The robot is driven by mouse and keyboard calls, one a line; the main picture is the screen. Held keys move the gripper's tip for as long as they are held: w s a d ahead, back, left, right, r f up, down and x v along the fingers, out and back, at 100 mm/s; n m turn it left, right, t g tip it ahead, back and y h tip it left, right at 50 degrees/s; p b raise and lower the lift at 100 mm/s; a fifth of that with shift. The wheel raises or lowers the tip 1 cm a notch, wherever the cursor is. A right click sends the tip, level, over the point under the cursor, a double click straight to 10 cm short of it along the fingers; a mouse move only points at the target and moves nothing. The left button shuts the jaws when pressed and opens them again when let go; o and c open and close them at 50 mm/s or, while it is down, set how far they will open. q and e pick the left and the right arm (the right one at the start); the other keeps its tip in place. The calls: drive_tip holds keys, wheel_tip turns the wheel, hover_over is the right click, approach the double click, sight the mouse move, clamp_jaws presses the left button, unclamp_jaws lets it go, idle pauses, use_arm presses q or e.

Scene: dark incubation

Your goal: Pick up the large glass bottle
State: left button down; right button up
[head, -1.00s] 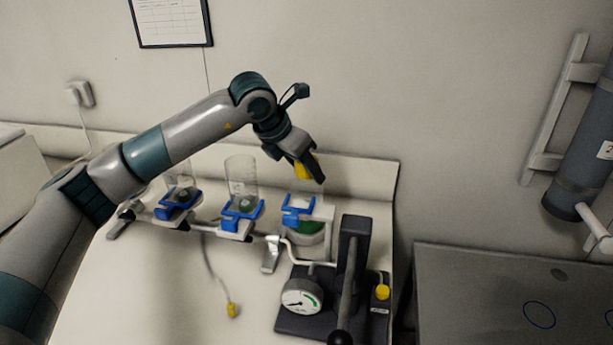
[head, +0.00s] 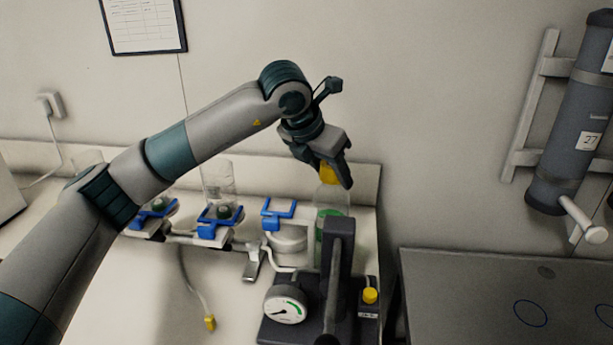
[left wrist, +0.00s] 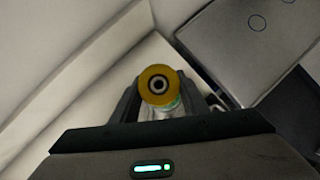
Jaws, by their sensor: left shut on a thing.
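The large glass bottle (head: 331,200) is clear, with green in its lower part and a yellow cap. My left gripper (head: 337,172) is shut on it at the cap from above. In the left wrist view the round yellow cap (left wrist: 158,85) with a dark centre sits between the fingers. The bottle hangs upright, right of the empty blue holder (head: 279,212). Its lower end is hidden behind the black lever device, so I cannot tell its height above the table. My right gripper is not in view.
A black device with gauge (head: 285,304) and upright lever (head: 337,260) stands in front of the bottle. Other glass vessels (head: 218,182) sit in blue holders to the left. A loose yellow-tipped cable (head: 210,322) lies in front. A grey surface (head: 480,290) is at right.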

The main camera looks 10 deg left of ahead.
use_arm(q)
drive_tip(key=s+d+b, duration=0.1)
drive_tip(key=d, duration=0.6)
drive_tip(key=shift+s+d+b, duration=0.15)
drive_tip(key=shift+d+b, duration=0.15)
drive_tip(key=shift+b, duration=0.1)
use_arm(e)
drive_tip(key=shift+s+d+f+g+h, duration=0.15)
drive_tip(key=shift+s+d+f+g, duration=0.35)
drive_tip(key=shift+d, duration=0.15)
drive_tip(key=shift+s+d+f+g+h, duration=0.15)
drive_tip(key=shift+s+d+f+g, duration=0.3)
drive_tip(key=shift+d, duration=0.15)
use_arm(q)
drive_tip(key=shift+r, duration=0.2)
